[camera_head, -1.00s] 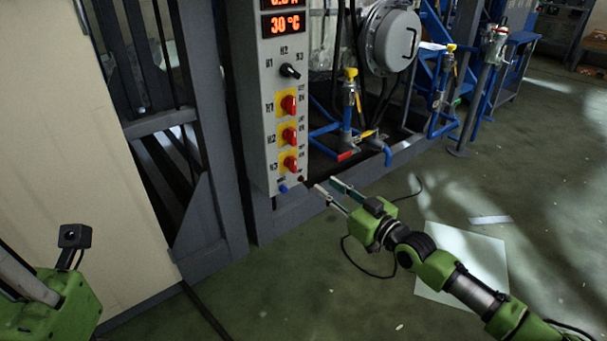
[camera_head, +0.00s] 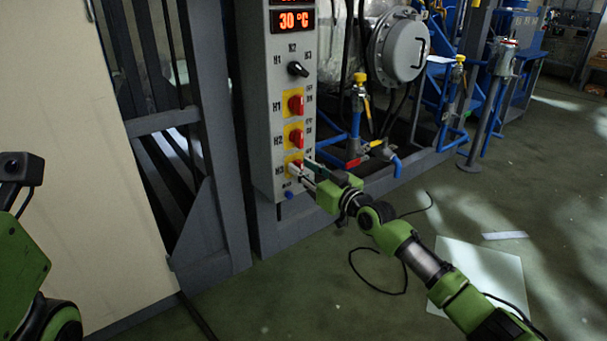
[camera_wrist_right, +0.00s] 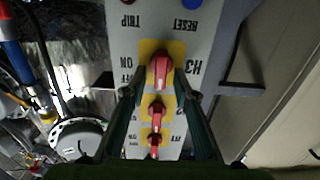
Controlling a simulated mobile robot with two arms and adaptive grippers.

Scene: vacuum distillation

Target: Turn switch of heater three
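The heater three switch, a red knob on a yellow plate marked H3 (camera_wrist_right: 161,72), is the largest knob in the right wrist view. In the head view the H3 switch (camera_head: 294,167) is the lowest red knob on the grey control panel (camera_head: 262,110), partly hidden by my gripper. My right gripper (camera_head: 306,171) is open at the panel. In the wrist view its two fingers stand apart, one on each side of the H3 knob; I cannot tell whether they touch it.
Two more red knobs, H1 (camera_head: 295,103) and H2 (camera_head: 296,136), sit above H3. A black selector (camera_head: 297,69) is higher, under the 30 °C display (camera_head: 293,21). A blue button (camera_head: 289,195) is below. Blue pipes with valves (camera_head: 358,135) stand right of the panel.

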